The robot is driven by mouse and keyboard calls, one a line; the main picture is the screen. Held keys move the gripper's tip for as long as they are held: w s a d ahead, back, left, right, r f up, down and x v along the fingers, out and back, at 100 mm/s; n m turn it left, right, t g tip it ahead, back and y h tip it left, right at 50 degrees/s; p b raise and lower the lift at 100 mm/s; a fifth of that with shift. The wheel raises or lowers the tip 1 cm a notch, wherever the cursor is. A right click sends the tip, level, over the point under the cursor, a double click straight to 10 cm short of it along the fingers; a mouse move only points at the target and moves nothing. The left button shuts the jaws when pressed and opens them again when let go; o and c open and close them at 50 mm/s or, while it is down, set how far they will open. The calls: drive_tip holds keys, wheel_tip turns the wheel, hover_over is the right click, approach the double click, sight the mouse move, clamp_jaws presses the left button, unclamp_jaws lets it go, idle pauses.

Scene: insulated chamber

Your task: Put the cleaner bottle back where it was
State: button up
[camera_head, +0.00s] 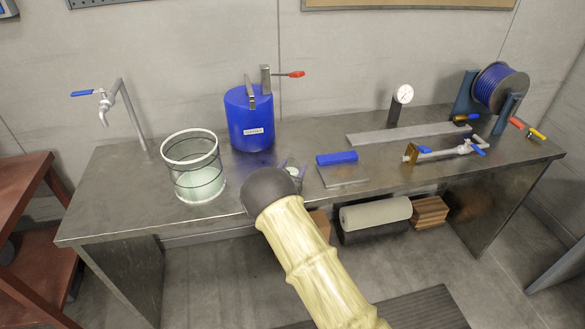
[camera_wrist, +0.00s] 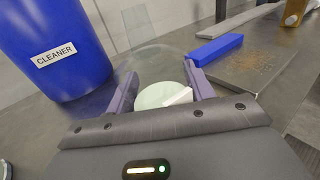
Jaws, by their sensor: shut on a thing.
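A blue drum-like container (camera_head: 248,122) with a white label stands upright at the back of the bench. In the wrist view the label on this blue container (camera_wrist: 55,45) reads CLEANER. My gripper (camera_head: 290,178) is in front of it, slightly to the right, over the bench's front part. Its two purple fingers (camera_wrist: 163,82) are shut on a clear glass-like vessel (camera_wrist: 163,96) with a pale green-white round part inside. My wrist hides most of this vessel in the head view. I cannot tell whether it touches the bench.
A clear cylinder with dark bands (camera_head: 192,168) stands left of the blue container on the metal bench (camera_head: 110,205). A blue block (camera_head: 337,158) on a metal plate lies right of my gripper. A tap, gauge, clamp fixture and cable reel (camera_head: 500,88) also stand on the bench.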

drive_tip(key=o, duration=1.1)
drive_tip(key=shift+o, duration=0.2)
drive_tip(key=b+v, duration=0.1)
drive_tip(key=v, duration=1.1)
drive_tip(key=shift+r+b, duration=0.1)
drive_tip(key=shift+b, duration=0.2)
